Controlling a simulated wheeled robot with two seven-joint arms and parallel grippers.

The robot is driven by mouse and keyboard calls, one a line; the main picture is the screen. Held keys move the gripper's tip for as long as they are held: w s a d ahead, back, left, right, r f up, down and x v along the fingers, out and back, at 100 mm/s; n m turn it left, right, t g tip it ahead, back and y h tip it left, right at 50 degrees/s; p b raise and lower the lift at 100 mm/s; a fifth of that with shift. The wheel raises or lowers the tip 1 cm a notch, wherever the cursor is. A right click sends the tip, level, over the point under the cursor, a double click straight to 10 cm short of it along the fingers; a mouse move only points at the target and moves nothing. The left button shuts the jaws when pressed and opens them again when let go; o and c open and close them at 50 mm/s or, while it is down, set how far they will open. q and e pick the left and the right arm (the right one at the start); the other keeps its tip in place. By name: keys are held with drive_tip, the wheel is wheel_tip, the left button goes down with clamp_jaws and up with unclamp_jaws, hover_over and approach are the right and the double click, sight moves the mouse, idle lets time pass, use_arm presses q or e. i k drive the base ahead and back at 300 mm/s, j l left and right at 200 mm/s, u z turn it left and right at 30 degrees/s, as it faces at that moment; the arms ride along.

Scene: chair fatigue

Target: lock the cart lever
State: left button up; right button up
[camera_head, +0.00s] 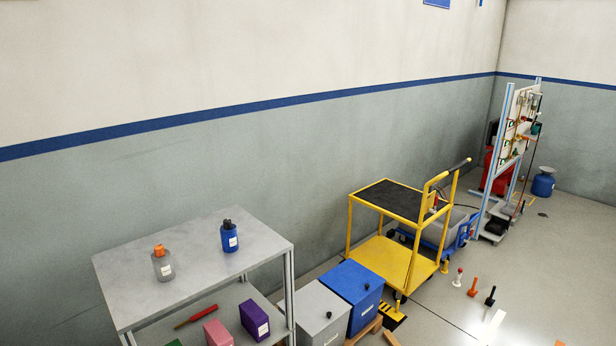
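A yellow cart (404,259) with a black mat on its top shelf stands right of centre near the wall. Neither of my grippers is in view.
A grey shelf table (190,258) with bottles stands at lower left. Grey (322,312) and blue (352,287) boxes sit between it and the cart. Several small upright pegs (473,287) stand on the floor right of the cart. A tool board (519,125) stands behind. Open floor lies at right.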

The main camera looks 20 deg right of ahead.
sight(436, 204)
drive_tip(key=i+l+z, duration=0.15)
drive_tip(key=l, duration=0.4)
drive_tip(key=i+l+z, duration=0.1)
drive_tip(key=l, duration=0.4)
drive_tip(key=i+l+z, duration=0.15)
drive_tip(key=l, duration=0.35)
drive_tip(key=i+l+z, duration=0.1)
drive_tip(key=i+l, duration=0.25)
drive_tip(key=l, duration=0.15)
drive_tip(key=i+l+z, duration=0.15)
drive_tip(key=l, duration=0.3)
drive_tip(key=i+l+z, duration=0.1)
drive_tip(key=i+l, duration=0.2)
drive_tip(key=i+l+z, duration=0.15)
drive_tip(key=i+l, duration=0.15)
drive_tip(key=l, duration=0.25)
